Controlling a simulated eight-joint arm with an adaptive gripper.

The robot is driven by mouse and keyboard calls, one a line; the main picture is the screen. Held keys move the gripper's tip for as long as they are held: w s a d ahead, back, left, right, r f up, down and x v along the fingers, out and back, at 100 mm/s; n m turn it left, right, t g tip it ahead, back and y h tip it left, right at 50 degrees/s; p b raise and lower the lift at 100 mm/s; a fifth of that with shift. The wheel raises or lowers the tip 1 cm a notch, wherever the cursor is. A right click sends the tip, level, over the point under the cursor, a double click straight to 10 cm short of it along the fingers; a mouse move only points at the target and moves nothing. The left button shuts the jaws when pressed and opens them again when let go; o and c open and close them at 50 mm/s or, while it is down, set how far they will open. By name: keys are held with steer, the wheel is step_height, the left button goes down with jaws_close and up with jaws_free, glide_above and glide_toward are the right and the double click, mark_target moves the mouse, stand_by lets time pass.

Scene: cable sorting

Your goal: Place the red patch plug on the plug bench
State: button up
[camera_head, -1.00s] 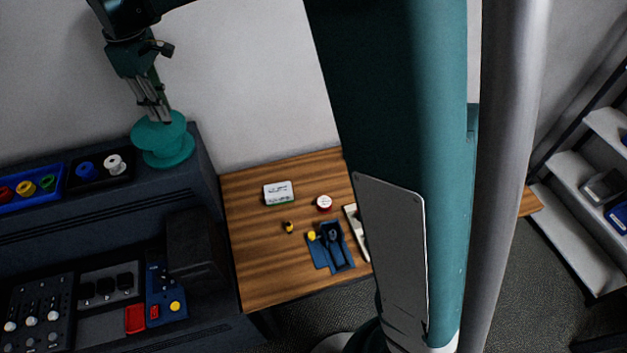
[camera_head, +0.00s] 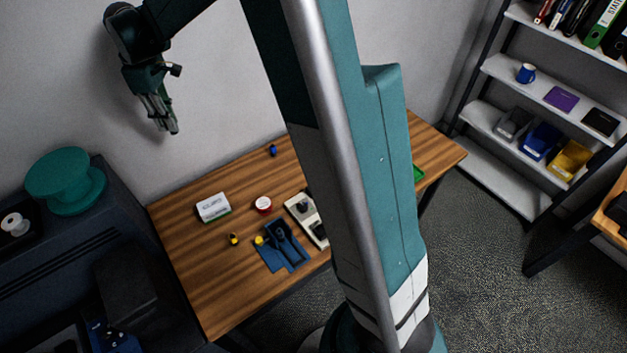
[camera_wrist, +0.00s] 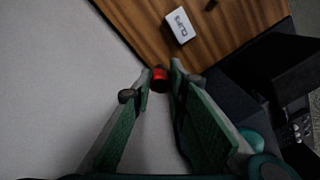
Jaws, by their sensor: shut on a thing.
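My gripper (camera_head: 173,128) hangs fingers-down in front of the wall in the head view, right of a teal spool and beyond the left back of the wooden table (camera_head: 185,280). In the wrist view my gripper (camera_wrist: 161,75) is shut on a small red thing (camera_wrist: 160,74), seemingly the red patch plug, held between the fingertips. Most of it is hidden by the fingers, and I cannot make it out in the head view. It appears clear of the table. No surface is marked as the plug bench; I cannot tell whether the wooden table is it.
The teal spool (camera_head: 66,181) stands on a dark console. The table holds a white clips box (camera_head: 213,208), a red-and-white roll (camera_head: 263,205), a blue tray (camera_head: 270,262), a cream tray (camera_head: 297,209) and a small blue item (camera_head: 273,150). The table's left front is clear.

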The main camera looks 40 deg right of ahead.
steer(key=s+d+f+m+b, duration=0.1)
steer(key=d+f+b, duration=0.1)
steer(key=d+f, duration=0.5)
steer(key=s+d+f+m+b, duration=0.1)
steer(key=d+f+m, duration=0.1)
steer(key=d, duration=1)
steer(key=s+d+f+m+b, duration=0.1)
steer(key=d+f+b, duration=0.1)
steer(key=d+f, duration=0.5)
steer(key=s+d+f+m+b, duration=0.1)
steer(key=s+d+f, duration=0.2)
steer(key=d, duration=0.5)
steer(key=s+d+f+m+b, duration=0.1)
steer(key=s+d+f+b, duration=0.1)
steer(key=s+d, duration=0.3)
steer(key=s+d+f+m+b, duration=0.1)
steer(key=s+d+f, duration=0.3)
steer(key=d, duration=0.7)
steer(key=shift+s+d+b, duration=0.15)
steer(key=shift+s+b, duration=0.1)
steer(key=shift+b, duration=0.25)
steer(key=shift+f, duration=0.1)
steer(key=shift+f, duration=2.95)
steer(key=shift+f, duration=1.9)
